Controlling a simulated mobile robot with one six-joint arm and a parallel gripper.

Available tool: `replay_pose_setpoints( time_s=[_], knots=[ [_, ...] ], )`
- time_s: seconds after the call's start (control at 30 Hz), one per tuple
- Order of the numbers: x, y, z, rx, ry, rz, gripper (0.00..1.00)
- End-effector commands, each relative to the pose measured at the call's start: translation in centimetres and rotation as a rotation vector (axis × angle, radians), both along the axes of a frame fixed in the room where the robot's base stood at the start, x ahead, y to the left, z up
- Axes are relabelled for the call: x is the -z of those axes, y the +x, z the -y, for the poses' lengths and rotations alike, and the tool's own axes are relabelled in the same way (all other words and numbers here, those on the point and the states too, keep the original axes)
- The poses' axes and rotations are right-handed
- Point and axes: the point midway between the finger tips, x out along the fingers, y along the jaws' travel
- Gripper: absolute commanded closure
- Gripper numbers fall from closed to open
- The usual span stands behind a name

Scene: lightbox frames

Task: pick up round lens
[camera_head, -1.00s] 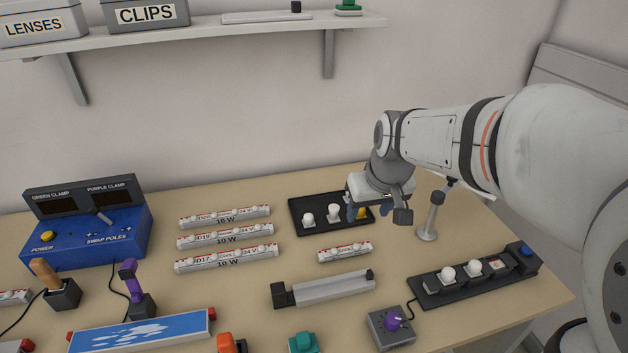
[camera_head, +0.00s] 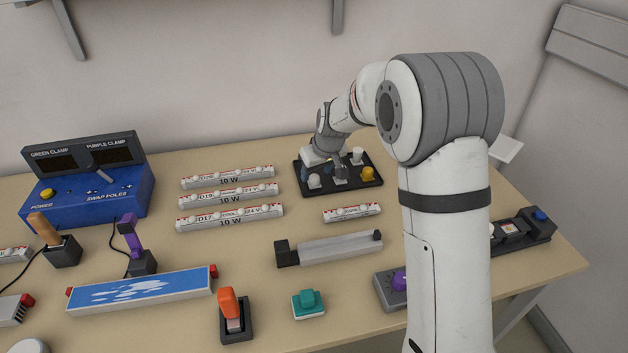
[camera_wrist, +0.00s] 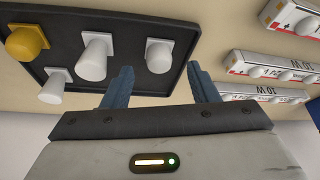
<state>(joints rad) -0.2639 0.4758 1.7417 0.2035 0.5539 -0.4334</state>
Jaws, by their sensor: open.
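A black tray (camera_head: 355,189) on the bench holds several white lenses and a yellow one. A white lens (camera_head: 314,181) stands at its left end, a white one (camera_head: 357,155) at the back and the yellow lens (camera_head: 368,174) at the right. In the wrist view, a short, rounded white lens (camera_wrist: 159,55) lies just ahead of the gap between my fingers. A taller white lens (camera_wrist: 95,55) is left of it. Which is the round lens I cannot tell surely. My gripper (camera_wrist: 160,86) is open and empty, with blue fingers; in the head view it is over the tray's left part (camera_head: 317,173).
Three long 10 W strips (camera_head: 230,193) lie left of the tray, and a short strip (camera_head: 351,212) lies in front. A grey channel holder (camera_head: 330,249) is nearer. A blue power box (camera_head: 90,185) stands at the left. My arm hides much of the bench's right side.

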Motion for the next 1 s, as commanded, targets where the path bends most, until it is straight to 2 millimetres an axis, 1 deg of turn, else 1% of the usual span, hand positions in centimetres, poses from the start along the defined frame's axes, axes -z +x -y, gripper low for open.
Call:
replay_pose_setpoints(
  time_s=[0.1,0.2,0.47,1.0],
  knots=[
    [1.6,0.6,-0.3,0.0,-0.001,-0.002,0.46],
    [2.3,0.9,-0.5,-0.001,-0.001,-0.002,0.46],
    [2.4,0.9,-0.4,0.0,-0.001,0.0,0.47],
    [2.4,0.9,-0.4,0.002,-0.001,-0.001,0.91]
  ],
)
